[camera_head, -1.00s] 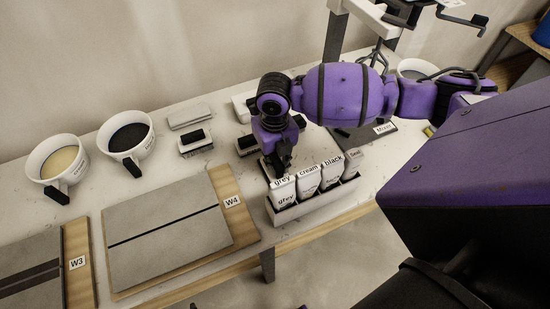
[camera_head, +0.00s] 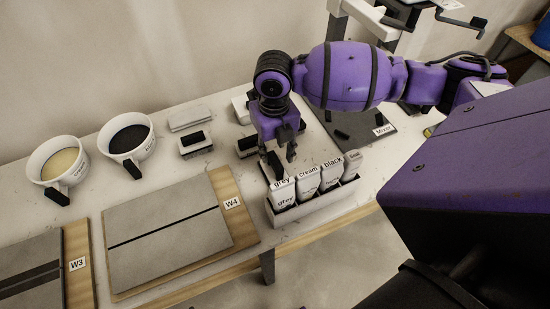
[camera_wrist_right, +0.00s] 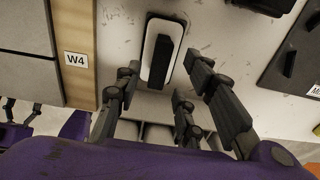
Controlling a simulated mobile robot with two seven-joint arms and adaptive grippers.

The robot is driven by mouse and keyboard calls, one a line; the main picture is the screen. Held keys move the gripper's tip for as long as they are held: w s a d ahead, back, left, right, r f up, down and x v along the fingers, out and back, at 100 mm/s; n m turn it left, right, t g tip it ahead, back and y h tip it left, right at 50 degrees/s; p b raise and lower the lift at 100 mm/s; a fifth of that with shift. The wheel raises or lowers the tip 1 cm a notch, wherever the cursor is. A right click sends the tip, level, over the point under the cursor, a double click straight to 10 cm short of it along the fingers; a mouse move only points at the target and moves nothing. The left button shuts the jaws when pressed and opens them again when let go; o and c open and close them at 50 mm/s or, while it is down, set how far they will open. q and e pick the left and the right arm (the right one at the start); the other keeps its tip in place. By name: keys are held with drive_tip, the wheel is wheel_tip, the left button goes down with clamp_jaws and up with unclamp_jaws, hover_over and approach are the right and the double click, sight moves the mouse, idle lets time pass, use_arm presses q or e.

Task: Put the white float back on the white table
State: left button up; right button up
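A float with a white base and black handle (camera_wrist_right: 162,52) lies on the white table (camera_wrist_right: 216,22) in the right wrist view, just beyond my right fingertips. A similar float (camera_head: 195,144) lies further left. My right gripper (camera_head: 283,158) is open and empty above the table, behind the bags; in the wrist view its fingers (camera_wrist_right: 163,64) are spread either side of the float's near end. Dark spread fingers of my left gripper (camera_wrist_right: 20,110) show low at the wrist view's left edge.
A rack (camera_head: 318,205) of labelled bags stands at the table's front edge. The W4 tile board (camera_head: 236,205) lies left of it. Two buckets (camera_head: 128,137) (camera_head: 58,163) stand further left. A grey block (camera_head: 189,118) lies behind the floats. A dark Mixer mat (camera_head: 372,130) lies right.

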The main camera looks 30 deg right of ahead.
sight(274, 160)
wheel_tip(274, 160, up, 5)
drive_tip(key=shift+r, duration=0.1)
use_arm(q)
drive_tip(key=shift+w+d+r, duration=0.2)
drive_tip(key=shift+w+d, duration=0.2)
drive_tip(key=shift+w, duration=0.2)
use_arm(e)
drive_tip(key=shift+r, duration=0.7)
